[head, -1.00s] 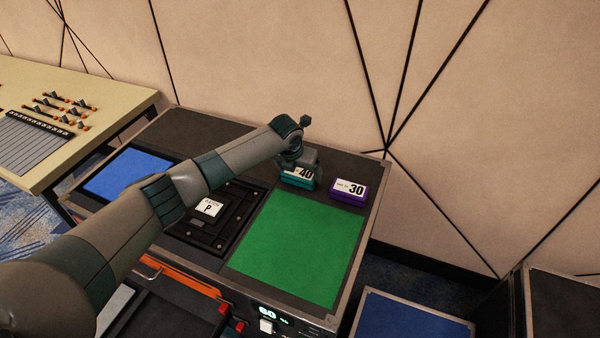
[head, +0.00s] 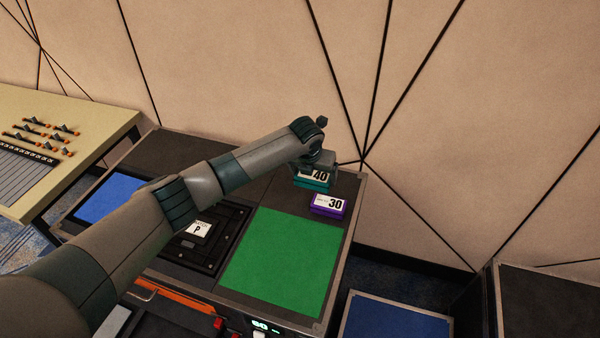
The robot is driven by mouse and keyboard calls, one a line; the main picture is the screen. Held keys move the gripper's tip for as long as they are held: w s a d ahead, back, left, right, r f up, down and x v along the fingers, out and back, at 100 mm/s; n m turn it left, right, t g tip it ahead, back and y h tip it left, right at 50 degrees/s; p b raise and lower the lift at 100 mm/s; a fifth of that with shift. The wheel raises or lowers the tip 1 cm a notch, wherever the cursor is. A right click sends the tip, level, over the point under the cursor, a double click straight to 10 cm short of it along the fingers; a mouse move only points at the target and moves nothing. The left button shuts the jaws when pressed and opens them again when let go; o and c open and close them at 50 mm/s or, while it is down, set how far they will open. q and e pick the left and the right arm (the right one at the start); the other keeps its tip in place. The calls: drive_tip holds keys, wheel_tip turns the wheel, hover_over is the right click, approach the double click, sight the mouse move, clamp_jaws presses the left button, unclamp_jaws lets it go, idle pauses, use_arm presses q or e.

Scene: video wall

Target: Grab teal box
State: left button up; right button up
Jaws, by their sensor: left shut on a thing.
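The teal box (head: 311,183), with a white label reading 40, is at the back right of the dark console top, behind the purple box in the head view. My left gripper (head: 319,166) comes down over it from above and is shut on it. The gripper and wrist hide the box's upper part. I cannot tell whether the box is clear of the surface. My right gripper is not in view.
A purple box (head: 328,205) labelled 30 sits just in front of the teal box. A green panel (head: 280,262) lies clear in front. A black tile marked P (head: 198,230) and a blue panel (head: 106,198) are further left. The wall rises behind.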

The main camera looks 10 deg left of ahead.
use_arm(q)
drive_tip(key=shift+d+r, duration=0.35)
drive_tip(key=shift+d, duration=0.3)
drive_tip(key=shift+s+r, duration=0.1)
